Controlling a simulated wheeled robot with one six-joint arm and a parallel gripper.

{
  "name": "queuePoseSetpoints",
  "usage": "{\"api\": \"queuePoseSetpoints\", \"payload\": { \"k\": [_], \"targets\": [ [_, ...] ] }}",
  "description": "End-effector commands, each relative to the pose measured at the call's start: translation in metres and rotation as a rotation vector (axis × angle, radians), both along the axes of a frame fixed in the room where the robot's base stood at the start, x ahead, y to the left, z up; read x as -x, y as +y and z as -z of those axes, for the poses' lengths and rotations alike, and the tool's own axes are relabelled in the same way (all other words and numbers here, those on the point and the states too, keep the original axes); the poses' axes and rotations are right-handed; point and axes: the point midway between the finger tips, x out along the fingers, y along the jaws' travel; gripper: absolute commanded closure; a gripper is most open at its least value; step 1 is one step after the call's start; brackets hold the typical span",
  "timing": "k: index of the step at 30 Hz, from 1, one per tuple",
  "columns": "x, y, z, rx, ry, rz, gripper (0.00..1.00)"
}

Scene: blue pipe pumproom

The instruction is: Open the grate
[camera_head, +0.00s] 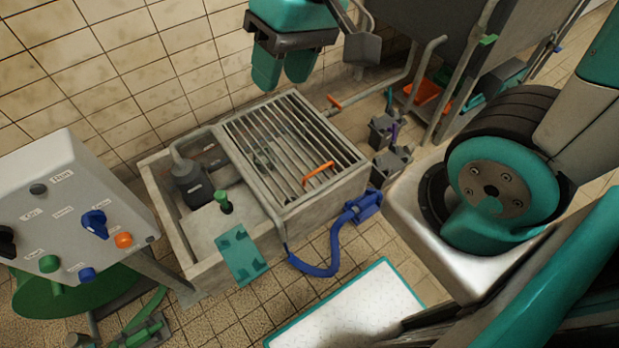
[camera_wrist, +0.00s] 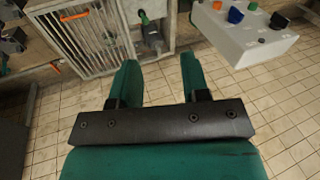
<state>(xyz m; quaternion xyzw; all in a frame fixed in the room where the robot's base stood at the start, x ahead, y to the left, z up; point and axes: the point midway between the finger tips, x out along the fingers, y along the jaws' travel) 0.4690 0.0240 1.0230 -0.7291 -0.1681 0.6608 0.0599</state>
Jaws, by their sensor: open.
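The grate (camera_head: 290,140) is a set of grey metal bars lying flat over the right part of a concrete pit box. An orange handle (camera_head: 318,173) sits on it near its front right. In the wrist view the grate (camera_wrist: 88,42) is at the upper left, beyond my fingers, with the orange handle (camera_wrist: 75,12) near the top edge. My gripper (camera_head: 284,76) hangs above and behind the grate in the head view, apart from it. Its two teal fingers also show in the wrist view (camera_wrist: 160,80), spread apart with nothing between them.
The pit's uncovered left part holds a dark pump (camera_head: 192,185) and a green-topped fitting (camera_head: 223,200). A control box (camera_head: 75,220) stands at left. A blue hose (camera_head: 325,265) lies in front. An orange pipe valve handle (camera_head: 334,102) is behind the grate. Tiled wall is at the back.

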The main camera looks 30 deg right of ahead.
Motion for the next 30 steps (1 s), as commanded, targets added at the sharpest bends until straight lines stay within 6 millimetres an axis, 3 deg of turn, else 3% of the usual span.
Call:
{"api": "queuePoseSetpoints", "payload": {
  "k": [1,9,15,18,21,24,30],
  "targets": [
    [-0.019,-0.009,0.057,0.006,0.028,0.119,0.58],
    [-0.104,-0.074,0.222,0.022,0.127,0.759,0.58],
    [-0.148,-0.135,0.349,0.025,0.172,1.209,0.58],
    [-0.16,-0.164,0.4,0.025,0.185,1.394,0.58],
    [-0.167,-0.186,0.438,0.023,0.19,1.533,0.58],
    [-0.172,-0.2,0.459,0.019,0.19,1.623,0.58],
    [-0.175,-0.209,0.479,0.017,0.19,1.681,0.58]
  ]
}}
